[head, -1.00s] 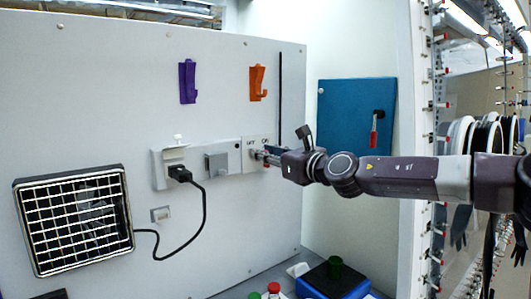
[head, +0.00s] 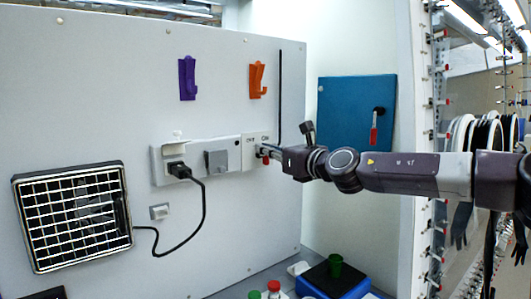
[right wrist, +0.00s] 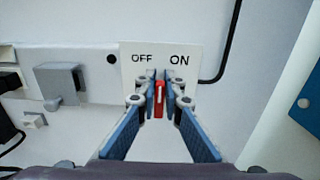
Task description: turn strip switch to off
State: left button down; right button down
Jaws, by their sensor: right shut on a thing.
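The strip switch plate (head: 249,140), marked OFF at left and ON at right, sits at the right end of the wall strip. It also shows in the right wrist view (right wrist: 150,60). A red switch lever (right wrist: 158,100) stands below and between the two labels, roughly upright in that view. My right gripper (right wrist: 158,84) is shut on the lever, with a fingertip on each side of it. In the head view my right gripper (head: 260,152) reaches the plate from the right and hides part of it. My left gripper is not in view.
Left of the plate are a grey covered socket (head: 216,160) and a black plug (head: 179,171) with its cord. A fan grille (head: 72,217) is at lower left. A purple hook (head: 187,79) and an orange hook (head: 257,80) hang above. A blue panel (head: 348,98) is at right.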

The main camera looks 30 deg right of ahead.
jog(key=c, duration=2)
grip_release()
jog(key=shift+c, duration=0.2)
jog(key=s+d, duration=0.1)
jog(key=s, duration=1.1)
